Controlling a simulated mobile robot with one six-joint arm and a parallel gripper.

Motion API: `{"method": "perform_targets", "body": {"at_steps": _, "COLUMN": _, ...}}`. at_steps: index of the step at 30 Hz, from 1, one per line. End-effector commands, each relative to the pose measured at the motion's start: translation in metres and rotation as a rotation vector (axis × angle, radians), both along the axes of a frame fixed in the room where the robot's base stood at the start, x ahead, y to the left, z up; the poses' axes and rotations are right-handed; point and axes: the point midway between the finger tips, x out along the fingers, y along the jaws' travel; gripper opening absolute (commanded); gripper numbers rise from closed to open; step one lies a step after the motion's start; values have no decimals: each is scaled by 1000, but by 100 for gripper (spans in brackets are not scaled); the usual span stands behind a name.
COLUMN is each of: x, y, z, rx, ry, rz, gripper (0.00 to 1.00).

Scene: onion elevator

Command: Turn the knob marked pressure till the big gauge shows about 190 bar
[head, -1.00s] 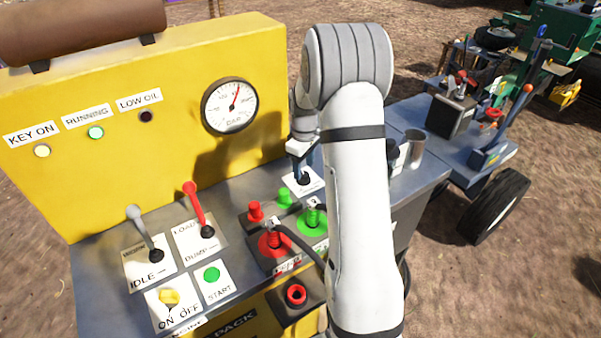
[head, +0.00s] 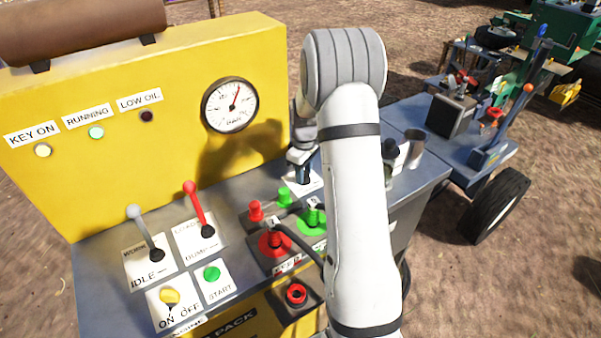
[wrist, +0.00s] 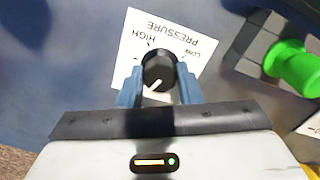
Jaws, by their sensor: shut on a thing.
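The pressure knob (wrist: 158,66) is black and round with a white pointer mark, on a white plate (wrist: 192,52) lettered PRESSURE, HIGH and LOW. In the wrist view its mark points down and slightly left, toward my palm. My gripper (wrist: 159,72) is shut on the knob, one blue finger on each side. In the head view my gripper (head: 301,172) is down at the plate and hides the knob. The big gauge (head: 229,105) on the yellow panel has a red needle pointing up and slightly right; its numbers are too small to read surely.
Green couplings (head: 313,216) and red couplings (head: 273,243) stand close to the knob on the left. A red lever (head: 197,207) and a grey lever (head: 144,230) are farther left. The yellow panel (head: 190,75) rises behind. A metal cup (head: 412,150) stands right of my arm.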

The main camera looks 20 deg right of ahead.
Motion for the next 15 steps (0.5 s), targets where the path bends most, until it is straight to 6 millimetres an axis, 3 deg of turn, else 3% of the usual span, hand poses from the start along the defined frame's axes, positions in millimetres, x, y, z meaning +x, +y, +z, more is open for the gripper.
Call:
{"method": "perform_targets", "body": {"at_steps": 2, "x": 0, "y": 1, "z": 0, "rx": 1, "ry": 2, "rz": 0, "gripper": 11}}
{"method": "perform_targets", "body": {"at_steps": 3, "x": -1, "y": 20, "z": 0, "rx": 1, "ry": 2, "rz": 8, "gripper": 9}}
{"method": "perform_targets", "body": {"at_steps": 4, "x": -1, "y": 12, "z": 0, "rx": 2, "ry": 4, "rz": 1, "gripper": 14}}
{"method": "perform_targets", "body": {"at_steps": 6, "x": -2, "y": 5, "z": -1, "rx": 2, "ry": 5, "rz": -3, "gripper": 9}}
{"method": "perform_targets", "body": {"at_steps": 15, "x": -4, "y": -1, "z": -2, "rx": 3, "ry": 12, "rz": -5, "gripper": 9}}
